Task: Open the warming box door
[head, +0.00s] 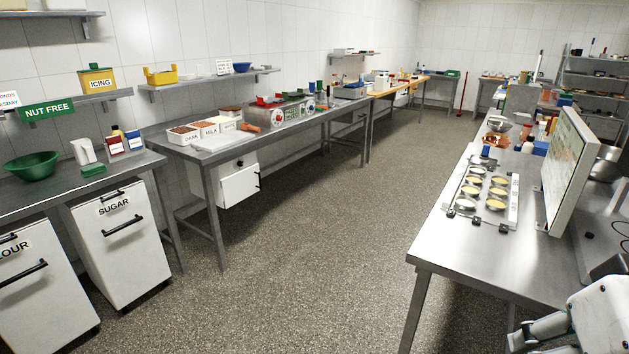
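A white box that looks like the warming box (238,178) is mounted under the second steel table along the left wall. The door looks shut, and the inside is hidden.
The speckled floor is clear in the middle aisle. White SUGAR (120,240) and FLOUR (25,290) bins stand at the left front. A steel table leg (212,218) stands before the box. The right table (480,255) holds a tray and a screen.

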